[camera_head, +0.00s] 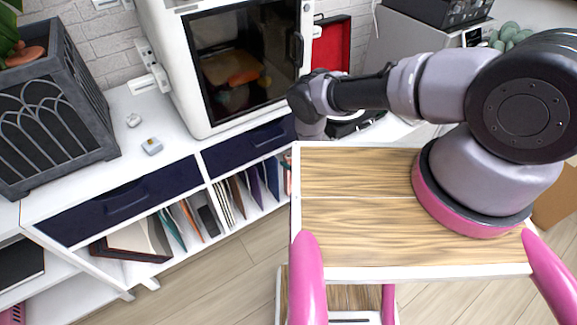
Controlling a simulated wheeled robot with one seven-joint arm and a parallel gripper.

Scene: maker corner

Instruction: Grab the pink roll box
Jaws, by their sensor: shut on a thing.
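My arm reaches left from the wooden-topped deck of my base, and its far dark joint hangs in front of the white cabinet machine. I cannot make out gripper fingers in this view; the end of the arm is hidden or cannot be told apart. No pink roll box can be made out. A pink item (13,315) with small openings shows in part at the bottom left edge, too cut off to identify.
A white shelf unit (70,205) with navy drawers (113,202) runs along the wall. A red case lid (331,45) stands behind my arm. Floor (200,285) is clear.

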